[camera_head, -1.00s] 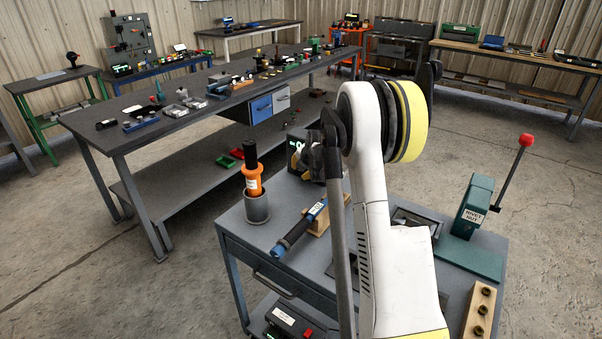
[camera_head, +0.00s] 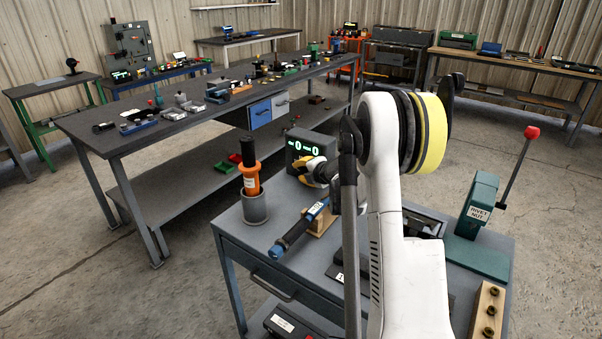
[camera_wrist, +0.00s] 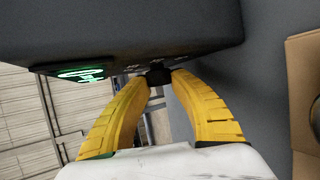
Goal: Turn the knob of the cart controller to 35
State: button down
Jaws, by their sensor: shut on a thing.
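The cart controller (camera_head: 303,146) is a dark box with a green lit display at the cart's far left edge. Its two readouts look like 0 in the head view. In the wrist view, the controller (camera_wrist: 110,25) fills the top, and its green display is seen at a steep slant and cannot be read. My gripper (camera_wrist: 158,78) has yellow fingers closed on a small black knob (camera_wrist: 158,73) at the controller's face. In the head view, my gripper (camera_head: 313,172) is in front of the box and hides the knob. The knob's pointer and scale cannot be read.
An orange-handled tool (camera_head: 250,180) stands in a grey cup left of the controller. A blue and black tool (camera_head: 297,229) rests on a wooden block nearby. A green rivet nut press (camera_head: 478,205) and a wooden block with holes (camera_head: 487,312) are on the right.

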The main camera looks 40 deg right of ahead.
jog(key=c, duration=1.1)
grip_release()
jog(key=v, duration=1.2)
jog(key=shift+w, duration=0.15)
